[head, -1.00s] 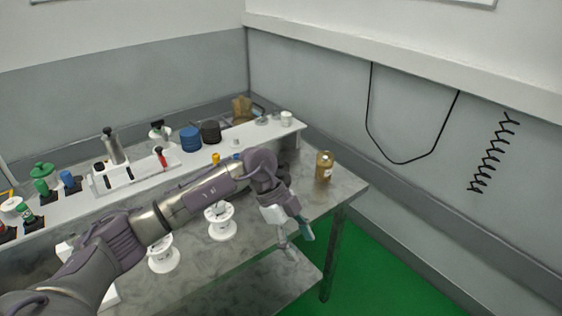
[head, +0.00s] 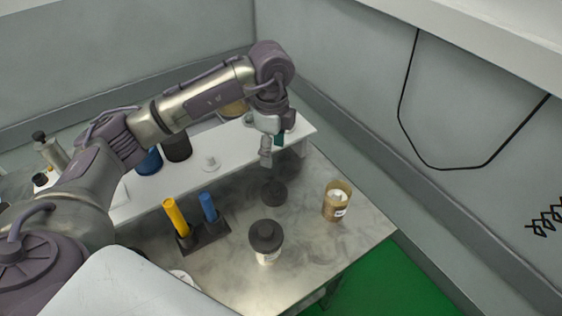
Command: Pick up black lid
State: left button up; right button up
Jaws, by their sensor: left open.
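A black lid (head: 274,193) with a small knob lies on the grey marble table top in the head view. Nearer the camera, a pale jar (head: 267,258) stands upright with another black lid (head: 265,235) on it. My left gripper (head: 271,150) points down, open and empty, above and slightly behind the loose lid in the picture. A clear gap shows between its fingertips and that lid. My right gripper is not in view.
An amber jar (head: 336,202) stands right of the lids. A dark holder (head: 205,236) with a yellow tube (head: 175,216) and a blue tube (head: 208,206) stands left. A raised white shelf (head: 222,160) runs behind, carrying several items.

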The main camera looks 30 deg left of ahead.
pick_arm(q)
jog(key=p, duration=0.1)
send_over(273, 187)
jog(key=f, duration=0.5)
jog(key=shift+s+d, duration=0.2)
jog(key=shift+s, duration=0.2)
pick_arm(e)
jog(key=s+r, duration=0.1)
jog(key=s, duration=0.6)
pick_arm(q)
jog(key=shift+w+a+f+p, duration=0.1)
jog(key=shift+w+f+p, duration=0.1)
jog(key=shift+f, duration=0.4)
jog(key=shift+w+f+p, duration=0.15)
jog(key=shift+f, duration=0.45)
notch_tip(273, 187, down, 2)
jog(key=shift+p, duration=0.7)
notch_tip(273, 187, down, 4)
jog(key=shift+r+p, duration=0.2)
jog(key=shift+p, duration=0.2)
jog(key=c, duration=1)
jog(key=shift+c, duration=0.2)
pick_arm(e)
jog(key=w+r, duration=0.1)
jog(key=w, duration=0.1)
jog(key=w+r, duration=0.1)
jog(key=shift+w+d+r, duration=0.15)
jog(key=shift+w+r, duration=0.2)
